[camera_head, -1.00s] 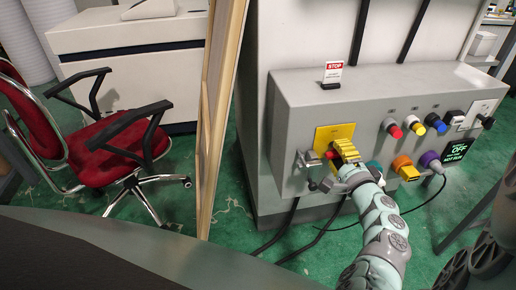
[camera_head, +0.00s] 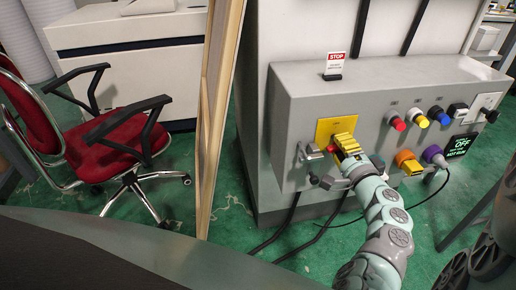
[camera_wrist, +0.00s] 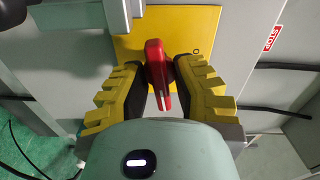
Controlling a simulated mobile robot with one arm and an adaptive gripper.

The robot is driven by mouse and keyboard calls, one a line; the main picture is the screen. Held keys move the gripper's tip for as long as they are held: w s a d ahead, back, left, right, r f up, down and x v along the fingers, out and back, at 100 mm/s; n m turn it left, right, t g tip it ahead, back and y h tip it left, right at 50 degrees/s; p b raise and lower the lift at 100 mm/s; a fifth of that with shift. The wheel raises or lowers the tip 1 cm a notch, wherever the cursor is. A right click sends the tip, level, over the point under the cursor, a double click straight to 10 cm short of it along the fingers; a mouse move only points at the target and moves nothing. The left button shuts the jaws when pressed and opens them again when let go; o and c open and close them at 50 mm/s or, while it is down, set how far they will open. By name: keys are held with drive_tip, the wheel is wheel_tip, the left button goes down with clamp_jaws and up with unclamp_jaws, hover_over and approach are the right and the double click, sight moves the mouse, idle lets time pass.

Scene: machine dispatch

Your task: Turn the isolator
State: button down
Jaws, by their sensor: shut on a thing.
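The isolator has a red handle (camera_wrist: 157,72) on a yellow plate (camera_wrist: 190,25), on the front of a grey control box. In the head view the plate (camera_head: 324,128) is at the box's left end, and only a small red part of the handle (camera_head: 333,151) shows beside my fingers. My gripper (camera_head: 341,147) is at the plate. In the wrist view my gripper (camera_wrist: 160,68) has its yellow ribbed fingers on both sides of the handle, shut on it. The handle points nearly up and down in that view, slightly tilted.
A STOP sign (camera_head: 335,65) stands on the box top. Red (camera_head: 398,123), yellow (camera_head: 420,120) and blue (camera_head: 437,114) buttons and several connectors sit to the right. A display (camera_head: 460,146) reads OFF. A metal latch (camera_head: 310,152) is close left of my gripper. A wooden edge (camera_head: 217,110) and red chair (camera_head: 125,150) are further left.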

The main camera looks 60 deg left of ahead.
drive_tip(key=n+b, duration=0.1)
drive_tip(key=b, duration=0.1)
drive_tip(key=f+n+b, duration=0.1)
drive_tip(key=n+b, duration=0.1)
drive_tip(key=b, duration=0.1)
drive_tip(key=shift+s+n, duration=0.1)
drive_tip(key=shift+n, duration=0.2)
drive_tip(key=n+b, duration=0.3)
drive_tip(key=b, duration=0.1)
drive_tip(key=shift+n+b, duration=0.3)
drive_tip(key=n+b, duration=0.5)
drive_tip(key=b, duration=0.1)
drive_tip(key=n+b, duration=0.2)
drive_tip(key=shift+r+b, duration=0.2)
drive_tip(key=shift+b, duration=0.2)
drive_tip(key=shift+n, duration=0.4)
drive_tip(key=c, duration=1.1)
unclamp_jaws()
drive_tip(key=shift+o, duration=0.6)
drive_tip(key=shift+a+r, duration=0.15)
drive_tip(key=shift+r, duration=0.1)
